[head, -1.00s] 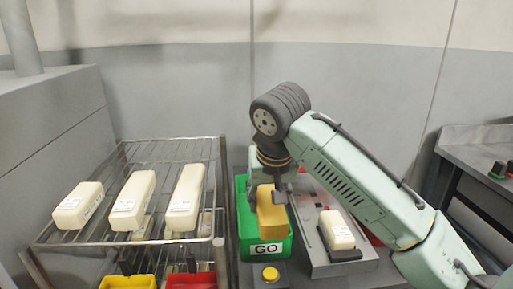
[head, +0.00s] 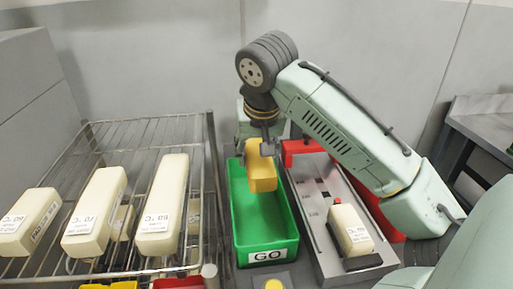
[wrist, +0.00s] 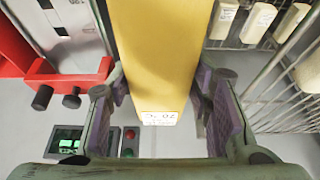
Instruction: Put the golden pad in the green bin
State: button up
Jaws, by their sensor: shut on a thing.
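My gripper (head: 262,148) is shut on the golden pad (head: 262,175), a yellow block hanging below the fingers. In the head view the pad overlaps the far end of the green bin (head: 238,252), which has a "GO" label on its front; its visible floor looks empty. The gap in height between pad and bin is hard to judge. In the wrist view the pad (wrist: 155,50) lies between the two finger pads, with a small white label at its near end. The green bin cannot be made out there.
A wire rack (head: 110,150) with several white labelled blocks stands at left. Right of the bin is a grey fixture (head: 322,205) holding a white block (head: 350,228), with a red bracket (head: 302,150) at its far end. A yellow button (head: 273,284) is in front of the bin.

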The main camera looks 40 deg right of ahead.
aim_at(261, 164)
jog(key=shift+f+b, duration=4.2)
jog(key=shift+f, duration=1.95)
jog(key=o, duration=1.2)
jog(key=v, duration=1.2)
jog(key=shift+w+r, duration=0.1)
jog(key=shift+w, duration=0.05)
